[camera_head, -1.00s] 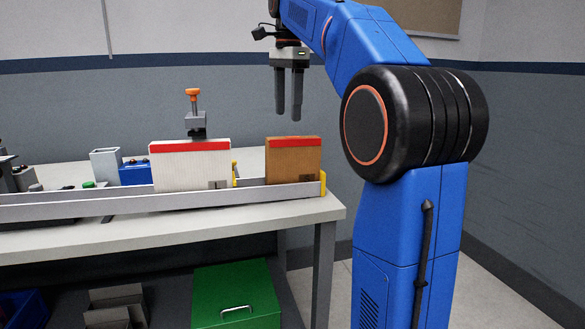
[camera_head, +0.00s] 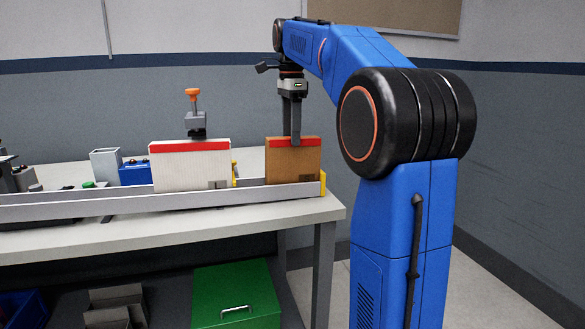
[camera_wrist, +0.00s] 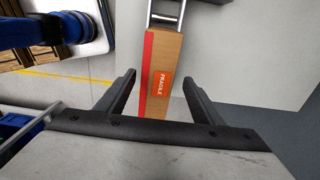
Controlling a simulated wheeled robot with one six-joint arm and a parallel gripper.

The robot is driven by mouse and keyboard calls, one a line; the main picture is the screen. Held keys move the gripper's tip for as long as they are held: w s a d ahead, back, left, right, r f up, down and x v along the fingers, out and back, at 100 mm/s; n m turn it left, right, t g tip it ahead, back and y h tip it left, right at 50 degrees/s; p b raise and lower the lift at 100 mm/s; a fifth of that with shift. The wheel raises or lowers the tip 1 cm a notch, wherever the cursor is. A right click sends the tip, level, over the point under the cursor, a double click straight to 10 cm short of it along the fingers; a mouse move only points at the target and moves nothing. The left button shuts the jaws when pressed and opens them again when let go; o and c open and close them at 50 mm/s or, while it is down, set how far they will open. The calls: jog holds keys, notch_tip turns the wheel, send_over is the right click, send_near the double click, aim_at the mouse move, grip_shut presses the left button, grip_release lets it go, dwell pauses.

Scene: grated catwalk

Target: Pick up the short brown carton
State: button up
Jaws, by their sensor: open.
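The short brown carton (camera_head: 293,168) stands upright at the right end of a long grey rail on the table, with a red band along its top. In the wrist view its top (camera_wrist: 161,60) shows an orange FRAGILE label. My gripper (camera_head: 292,138) points down at the carton's top edge, and one finger overlaps the red band in the head view. In the wrist view the open fingers of my gripper (camera_wrist: 160,80) lie on either side of the carton, with gaps visible. The far finger's tip is hidden behind the carton in the head view.
A wider white carton (camera_head: 192,170) with a red band stands to the left in the same rail (camera_head: 110,207). A yellow end piece (camera_head: 322,184) is at the rail's right end. An orange-knobbed clamp (camera_head: 194,115) rises behind the white carton. A green box (camera_head: 235,290) sits below the table.

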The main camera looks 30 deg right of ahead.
aim_at(292, 156)
jog(key=shift+s+d+f, duration=0.1)
jog(key=shift+s+f, duration=0.05)
jog(key=shift+f, duration=1.75)
jog(key=shift+s+f, duration=0.1)
jog(key=shift+f, duration=1.75)
jog(key=c, duration=1.2)
